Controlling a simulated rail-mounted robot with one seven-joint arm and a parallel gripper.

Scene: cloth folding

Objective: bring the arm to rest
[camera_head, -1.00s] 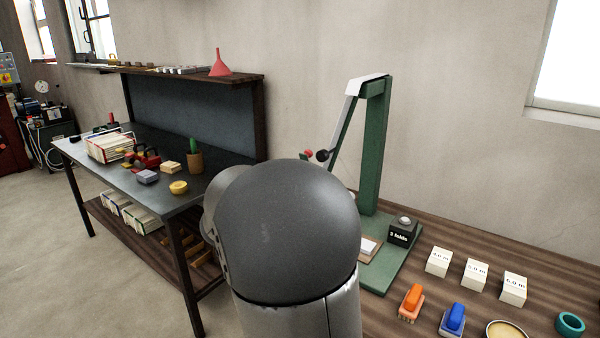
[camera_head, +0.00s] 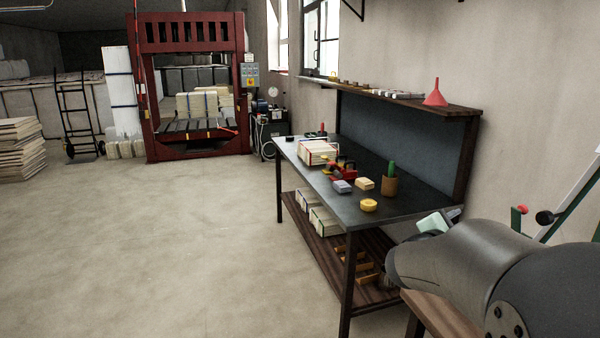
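My arm (camera_head: 480,262) shows as grey rounded links at the lower right of the head view. It reaches in from the right edge, over the corner of a wooden bench (camera_head: 440,312). My gripper is not in view. Whether it is open or shut, and whether it holds anything, does not show. No cloth can be made out.
A dark metal workbench (camera_head: 300,153) with a lower wooden shelf stands left of my arm. It bears tied stacks, a yellow roll (camera_head: 369,205) and a brown pot (camera_head: 383,186). A red press (camera_head: 195,85) stands at the back.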

